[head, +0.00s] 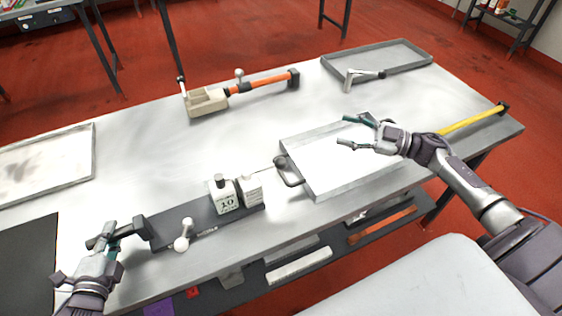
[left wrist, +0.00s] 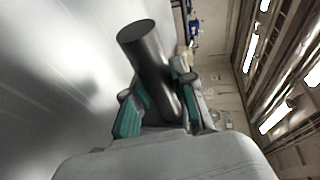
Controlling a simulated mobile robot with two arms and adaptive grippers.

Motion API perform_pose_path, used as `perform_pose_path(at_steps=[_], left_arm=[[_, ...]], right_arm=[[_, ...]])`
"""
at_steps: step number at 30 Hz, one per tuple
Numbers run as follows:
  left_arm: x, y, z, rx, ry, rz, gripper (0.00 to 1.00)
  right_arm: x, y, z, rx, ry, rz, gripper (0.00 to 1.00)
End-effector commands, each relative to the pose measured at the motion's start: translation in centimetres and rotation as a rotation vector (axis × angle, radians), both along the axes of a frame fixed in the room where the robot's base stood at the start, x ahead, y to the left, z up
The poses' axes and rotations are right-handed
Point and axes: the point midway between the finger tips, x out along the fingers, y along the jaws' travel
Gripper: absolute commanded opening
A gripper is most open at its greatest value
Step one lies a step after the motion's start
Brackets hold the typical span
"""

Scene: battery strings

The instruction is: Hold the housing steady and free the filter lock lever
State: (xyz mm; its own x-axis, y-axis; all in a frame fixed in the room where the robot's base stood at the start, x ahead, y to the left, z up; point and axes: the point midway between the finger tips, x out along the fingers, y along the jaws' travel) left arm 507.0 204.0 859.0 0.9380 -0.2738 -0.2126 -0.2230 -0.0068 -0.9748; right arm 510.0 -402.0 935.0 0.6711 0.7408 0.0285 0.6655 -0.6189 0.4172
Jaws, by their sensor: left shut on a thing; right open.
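A flat light-grey box (head: 335,183), which may be the housing, lies on the table right of centre. A dark curved handle (head: 288,172) sticks out at its left end; I cannot tell if it is the lock lever. My left gripper (head: 116,236) is shut on a dark round bar (head: 130,228) at the left end of a dark grey slab (head: 168,226). In the left wrist view the bar (left wrist: 148,62) sits between the teal finger pads. My right gripper (head: 352,131) is open and empty above the light-grey box, apart from the handle.
Small white blocks (head: 223,196), one marked 10, stand on the slab, with a white-knobbed piece (head: 183,242) in front. Behind are a beige tool with orange handle (head: 208,101), a grey tray (head: 395,56) and a silver piece (head: 350,82). A yellow bar (head: 470,120) lies right.

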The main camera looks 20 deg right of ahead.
Motion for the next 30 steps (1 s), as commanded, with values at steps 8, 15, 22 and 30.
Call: perform_pose_path(at_steps=[8, 15, 22, 30], left_arm=[[-0.4, -0.1, -1.2, 0.003, 0.026, 0.001, 0.00], [-0.4, -0.1, -1.2, 0.003, 0.026, 0.001, 0.00], [-0.4, 0.0, -1.2, 0.004, 0.026, 0.001, 0.00], [-0.4, -0.1, -1.2, 0.004, 0.026, 0.001, 0.00]], right_arm=[[-5.4, 8.2, -1.2, 0.092, 0.205, 0.373, 0.57], [-4.9, 11.2, -1.2, 0.101, 0.217, 0.397, 0.57], [-3.3, 15.6, -1.2, 0.102, 0.216, 0.394, 0.57], [-2.0, 19.1, -1.3, 0.099, 0.217, 0.392, 0.57]])
